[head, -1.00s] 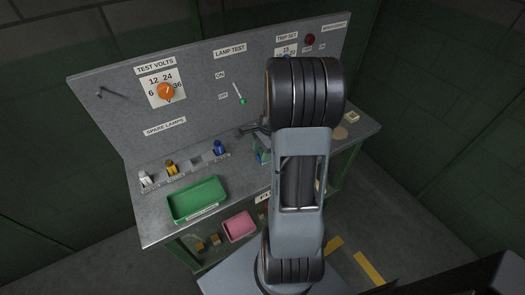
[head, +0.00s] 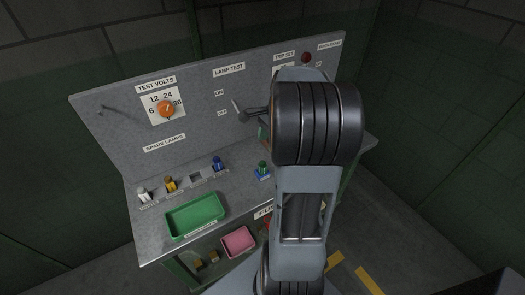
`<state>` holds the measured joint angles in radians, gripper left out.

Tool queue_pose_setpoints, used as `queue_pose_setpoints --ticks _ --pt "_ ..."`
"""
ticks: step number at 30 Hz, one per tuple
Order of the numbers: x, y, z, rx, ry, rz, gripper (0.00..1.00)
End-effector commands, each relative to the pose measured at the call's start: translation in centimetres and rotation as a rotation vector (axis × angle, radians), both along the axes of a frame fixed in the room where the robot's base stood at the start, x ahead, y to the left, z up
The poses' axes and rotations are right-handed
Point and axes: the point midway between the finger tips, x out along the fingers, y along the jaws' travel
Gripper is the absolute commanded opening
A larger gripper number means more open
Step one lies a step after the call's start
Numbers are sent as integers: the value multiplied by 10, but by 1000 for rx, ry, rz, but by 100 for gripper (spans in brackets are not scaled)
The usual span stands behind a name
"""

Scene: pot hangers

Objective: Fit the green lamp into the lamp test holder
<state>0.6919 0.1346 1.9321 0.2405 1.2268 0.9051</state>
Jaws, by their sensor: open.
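The green lamp (head: 262,165) stands upright on the bench in a small blue base, the lamp test holder (head: 262,176). I cannot tell at this size how deep it sits. My gripper (head: 243,115) is open and apart from the lamp, above it against the upright panel. It is at the lower end of the lamp test lever (head: 236,104), whose green tip is hidden behind the fingers. I cannot tell whether the fingers touch the lever. The lever slants down from its pivot.
Spare white (head: 143,194), yellow (head: 170,184) and blue (head: 218,164) lamps stand in a row, with an empty slot (head: 196,178) between yellow and blue. A green tray (head: 194,216) lies in front. A pink tray (head: 238,241) is lower. My arm hides the bench's right part.

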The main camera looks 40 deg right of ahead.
Motion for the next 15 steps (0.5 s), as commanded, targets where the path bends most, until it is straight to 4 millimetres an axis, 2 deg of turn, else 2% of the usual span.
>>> queue_pose_setpoints --ticks 2,5,7,9,12,15 --pt "1 14 9 -25 -22 79 53" --pt "0 52 20 -95 -84 315 53" --pt "-6 87 26 -160 -144 544 53" --pt "-15 118 29 -227 -205 777 53" --pt "-31 155 29 -314 -283 1085 53" --pt "-46 181 27 -386 -350 1339 53"
